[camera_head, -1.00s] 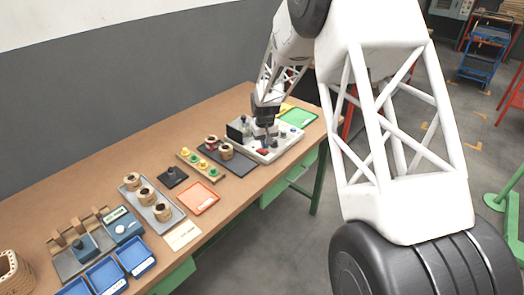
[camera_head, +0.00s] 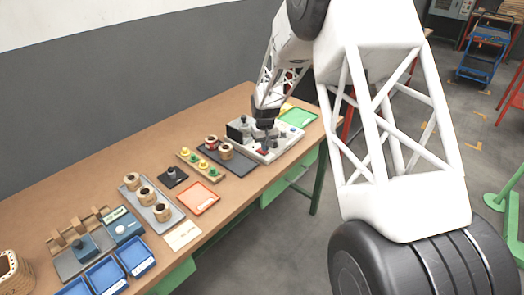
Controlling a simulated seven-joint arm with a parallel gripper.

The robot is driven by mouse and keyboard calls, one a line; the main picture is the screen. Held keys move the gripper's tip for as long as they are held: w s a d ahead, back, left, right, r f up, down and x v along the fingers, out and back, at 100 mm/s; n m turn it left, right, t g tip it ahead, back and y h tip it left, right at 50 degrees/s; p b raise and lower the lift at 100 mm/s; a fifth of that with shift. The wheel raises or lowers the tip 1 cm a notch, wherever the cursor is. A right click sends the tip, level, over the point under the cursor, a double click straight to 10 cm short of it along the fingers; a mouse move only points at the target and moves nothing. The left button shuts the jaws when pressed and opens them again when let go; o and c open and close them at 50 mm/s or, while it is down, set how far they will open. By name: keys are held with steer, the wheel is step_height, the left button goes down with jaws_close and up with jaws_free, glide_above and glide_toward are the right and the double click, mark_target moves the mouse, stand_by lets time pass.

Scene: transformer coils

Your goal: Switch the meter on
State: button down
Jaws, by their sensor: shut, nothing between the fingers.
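The meter (camera_head: 288,141) seems to be the light grey panel unit at the far right part of the bench, with a dark upright display and several small knobs or posts on top. My gripper (camera_head: 266,134) is shut and empty, pointing down over the middle of this unit. A small red part shows on the unit just below the fingers. Whether the fingertips touch the unit cannot be told at this size. The arm and gripper hide part of its top, and the switch cannot be made out clearly.
A green tray (camera_head: 299,117) lies right of the unit. A dark plate with coils (camera_head: 227,152), a strip with yellow and green parts (camera_head: 202,167), an orange-red tray (camera_head: 199,199), a grey tray of coils (camera_head: 150,201) and blue bins (camera_head: 136,257) stand to the left.

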steer(key=shift+f, duration=0.55)
stand_by(0.5)
steer(key=shift+r, duration=3.5)
steer(key=shift+s+r, duration=0.15)
steer(key=shift+r, duration=0.05)
steer(key=s+d+r+m+t, duration=0.1)
steer(key=s+d+r, duration=0.3)
steer(key=s+r, duration=0.65)
steer(key=s+d+r+m, duration=0.1)
steer(key=s+d+r, duration=0.2)
steer(key=s+r, duration=0.8)
steer(key=s+d, duration=0.2)
steer(key=s, duration=1.3)
steer(key=s+d+f+m+t, duration=0.1)
steer(key=s+d, duration=0.1)
steer(key=s, duration=1.3)
steer(key=shift+s+f+t, duration=0.15)
steer(key=shift+s+t, duration=0.1)
steer(key=shift+t, duration=0.05)
